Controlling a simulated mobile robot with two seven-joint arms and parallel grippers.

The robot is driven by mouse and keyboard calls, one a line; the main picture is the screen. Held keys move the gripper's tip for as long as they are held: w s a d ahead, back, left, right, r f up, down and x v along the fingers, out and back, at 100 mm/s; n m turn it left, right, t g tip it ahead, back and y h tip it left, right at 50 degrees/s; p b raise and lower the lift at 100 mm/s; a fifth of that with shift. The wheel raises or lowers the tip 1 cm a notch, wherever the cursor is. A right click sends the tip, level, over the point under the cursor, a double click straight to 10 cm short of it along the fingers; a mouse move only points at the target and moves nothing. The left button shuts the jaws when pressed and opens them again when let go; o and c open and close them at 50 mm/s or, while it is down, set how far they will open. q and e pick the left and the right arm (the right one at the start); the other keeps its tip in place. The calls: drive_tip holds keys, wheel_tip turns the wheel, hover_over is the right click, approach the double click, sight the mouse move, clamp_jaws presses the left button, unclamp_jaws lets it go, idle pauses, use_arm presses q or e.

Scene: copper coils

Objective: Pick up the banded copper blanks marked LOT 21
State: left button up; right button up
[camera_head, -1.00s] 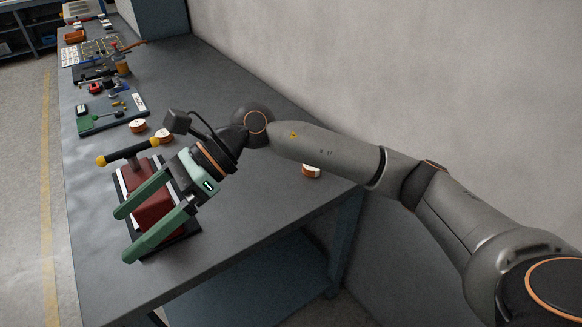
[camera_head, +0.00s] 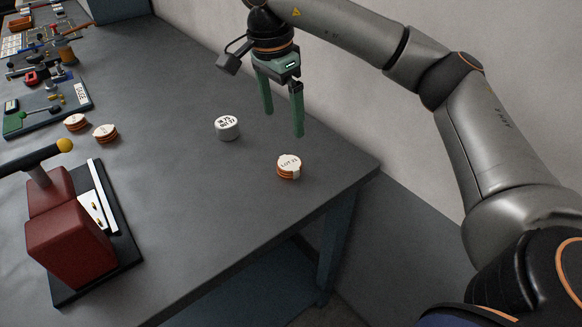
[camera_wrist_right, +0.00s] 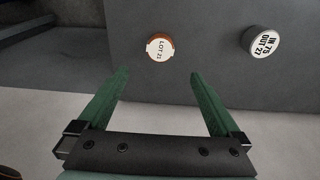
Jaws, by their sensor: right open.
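The banded copper blanks marked LOT 21 (camera_head: 289,168) stand as a short stack with a white label on top, near the right corner of the bench. They also show in the right wrist view (camera_wrist_right: 160,47), ahead of the fingers and roughly midway between their lines. My right gripper (camera_head: 283,122) is open and empty, pointing down above the bench behind the stack, apart from it. Its green fingers also show in the right wrist view (camera_wrist_right: 160,75). My left gripper is not in view.
A white cylinder (camera_head: 228,128) marked IN 75 OUT 27 stands left of the LOT 21 stack. Two other copper stacks, one on the left (camera_head: 76,122) and one beside it (camera_head: 105,133), lie farther left. A red press-like tool (camera_head: 68,235) stands at front left. The bench (camera_head: 200,200) middle is clear.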

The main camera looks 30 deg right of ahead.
hover_over(289, 163)
drive_tip(key=f, duration=0.4)
drive_tip(key=a+f+b, duration=0.1)
drive_tip(key=f, duration=0.1)
drive_tip(key=shift+s+f, duration=0.15)
drive_tip(key=shift+f, duration=0.15)
drive_tip(key=f, duration=0.3)
drive_tip(key=d+f, duration=0.1)
drive_tip(key=f, duration=0.1)
drive_tip(key=shift+f, duration=0.35)
drive_tip(key=c, duration=1.5)
drive_tip(key=shift+c, duration=0.3)
drive_tip(key=shift+r, duration=0.15)
